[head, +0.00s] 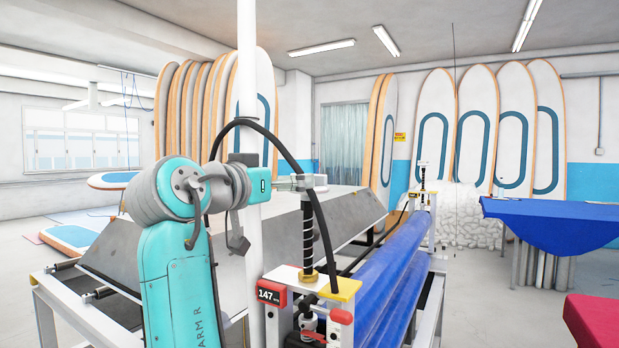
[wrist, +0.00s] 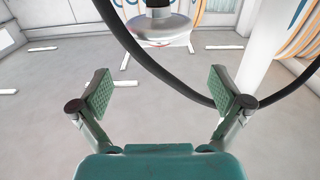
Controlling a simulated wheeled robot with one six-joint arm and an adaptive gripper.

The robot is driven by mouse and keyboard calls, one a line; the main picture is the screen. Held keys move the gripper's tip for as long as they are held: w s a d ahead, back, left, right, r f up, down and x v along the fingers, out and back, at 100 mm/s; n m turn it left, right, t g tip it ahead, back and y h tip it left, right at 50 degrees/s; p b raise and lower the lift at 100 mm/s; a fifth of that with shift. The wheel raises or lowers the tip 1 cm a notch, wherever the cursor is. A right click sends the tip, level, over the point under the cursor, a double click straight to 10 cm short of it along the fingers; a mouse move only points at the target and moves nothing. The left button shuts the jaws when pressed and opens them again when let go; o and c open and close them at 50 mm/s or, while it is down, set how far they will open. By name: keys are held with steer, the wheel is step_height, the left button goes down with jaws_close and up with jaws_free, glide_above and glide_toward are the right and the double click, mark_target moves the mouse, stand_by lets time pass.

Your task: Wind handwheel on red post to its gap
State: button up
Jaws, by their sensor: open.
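The near post has a red block (head: 340,316) and a red display (head: 272,293) reading 147. A black threaded spindle (head: 308,235) rises from it, with a brass-coloured collar (head: 308,276) low down. In the wrist view a round grey disc (wrist: 160,27), likely the handwheel, lies ahead, beyond my fingertips. My gripper (wrist: 160,88) is open there, its green pads wide apart with nothing between them. The gap itself cannot be made out.
A black hose (wrist: 150,62) loops across the wrist view. A white pole (wrist: 268,65) stands on its right. Blue rollers (head: 390,285) run away from the near post to a second post with a spindle (head: 422,178). A blue-covered table (head: 560,222) is at the right.

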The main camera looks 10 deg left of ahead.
steer(key=x, duration=0.9)
steer(key=shift+f, duration=0.1)
steer(key=c, duration=0.9)
